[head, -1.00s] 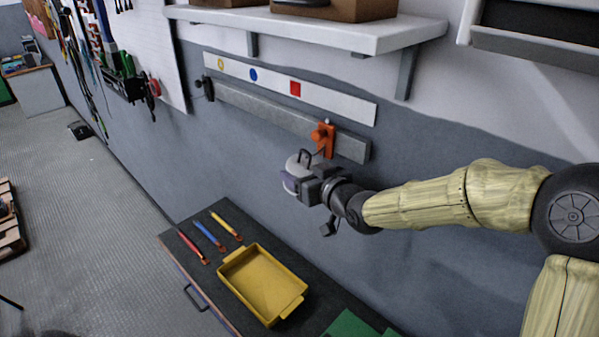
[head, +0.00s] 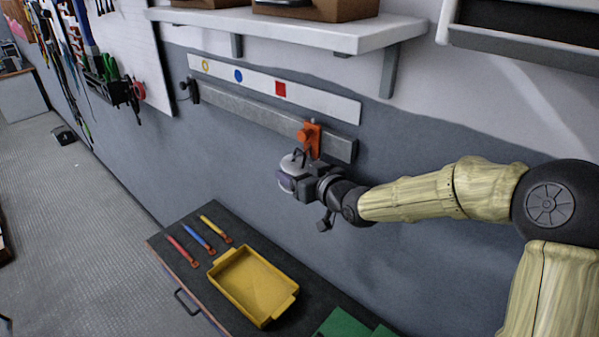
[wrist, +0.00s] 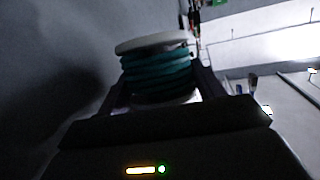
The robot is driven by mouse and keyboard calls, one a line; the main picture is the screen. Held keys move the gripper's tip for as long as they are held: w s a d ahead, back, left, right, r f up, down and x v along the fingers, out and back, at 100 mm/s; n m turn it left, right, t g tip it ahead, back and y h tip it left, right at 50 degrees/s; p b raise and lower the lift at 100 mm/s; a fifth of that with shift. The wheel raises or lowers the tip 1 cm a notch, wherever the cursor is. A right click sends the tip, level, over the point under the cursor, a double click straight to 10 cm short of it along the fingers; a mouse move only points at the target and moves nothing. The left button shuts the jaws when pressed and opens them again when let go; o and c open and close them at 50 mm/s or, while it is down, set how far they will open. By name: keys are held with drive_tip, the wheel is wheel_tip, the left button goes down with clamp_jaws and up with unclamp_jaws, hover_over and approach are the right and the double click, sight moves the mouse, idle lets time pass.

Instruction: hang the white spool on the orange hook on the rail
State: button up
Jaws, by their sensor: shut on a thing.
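The white spool (head: 286,164) is in my gripper (head: 291,182), just below and left of the orange hook in the head view. In the wrist view the spool (wrist: 155,42) has pale end discs with teal cord wound between them, and a finger lies on each side. A dark loop (head: 297,154) shows on top of the spool, close under the hook; I cannot tell whether they touch. The orange hook (head: 309,138) is mounted near the right end of the grey rail (head: 245,118). My gripper is shut on the spool.
A black hook (head: 189,90) sits at the rail's left end. A label strip (head: 320,102) with coloured marks is above the rail, and a white shelf (head: 310,36) is higher up. Below, a bench holds a yellow tray (head: 288,306) and several coloured tools. The wall below the rail is clear.

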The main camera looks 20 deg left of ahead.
drive_tip(key=shift+w+d, duration=0.1)
drive_tip(key=o, duration=1.2)
drive_tip(key=shift+c, duration=0.2)
drive_tip(key=shift+d, duration=0.1)
drive_tip(key=v, duration=1.7)
drive_tip(key=shift+b, duration=0.4)
